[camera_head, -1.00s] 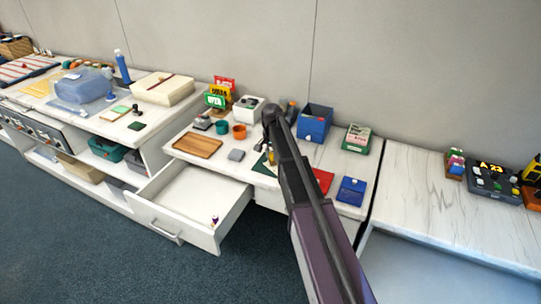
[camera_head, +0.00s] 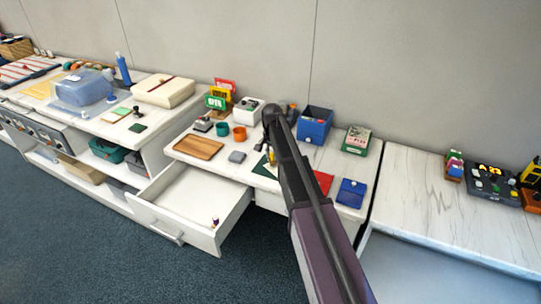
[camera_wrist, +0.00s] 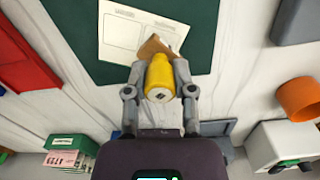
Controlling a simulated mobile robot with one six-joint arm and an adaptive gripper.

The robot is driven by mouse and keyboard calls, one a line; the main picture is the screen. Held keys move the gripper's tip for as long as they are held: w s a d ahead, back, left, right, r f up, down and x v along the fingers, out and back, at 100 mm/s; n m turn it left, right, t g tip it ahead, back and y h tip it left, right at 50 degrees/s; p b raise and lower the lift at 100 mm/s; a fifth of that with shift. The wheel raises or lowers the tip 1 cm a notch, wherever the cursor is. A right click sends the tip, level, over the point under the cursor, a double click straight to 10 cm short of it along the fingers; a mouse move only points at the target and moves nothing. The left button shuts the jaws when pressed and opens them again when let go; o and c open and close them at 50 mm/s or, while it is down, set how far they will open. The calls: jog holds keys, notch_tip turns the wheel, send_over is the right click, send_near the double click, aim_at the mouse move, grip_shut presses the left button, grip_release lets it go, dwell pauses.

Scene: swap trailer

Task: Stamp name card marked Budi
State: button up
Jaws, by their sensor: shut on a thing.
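My gripper (camera_wrist: 160,88) is shut on a stamp with a yellow handle (camera_wrist: 160,75) and a wooden, light brown base (camera_wrist: 153,47). A white name card (camera_wrist: 122,32) with printed lines and boxes lies on a dark green mat (camera_wrist: 203,30). The stamp's base overlaps the card's near edge in the wrist view. I cannot tell whether it touches the card, and the name on the card is not legible. In the head view the arm hides much of this, and the green mat (camera_head: 262,170) shows just left of it.
A blue bin (camera_head: 314,124) stands behind. An open drawer (camera_head: 180,200) juts out in front.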

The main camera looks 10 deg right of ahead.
jog(key=shift+r+p, duration=2.65)
jog(key=shift+r, duration=0.25)
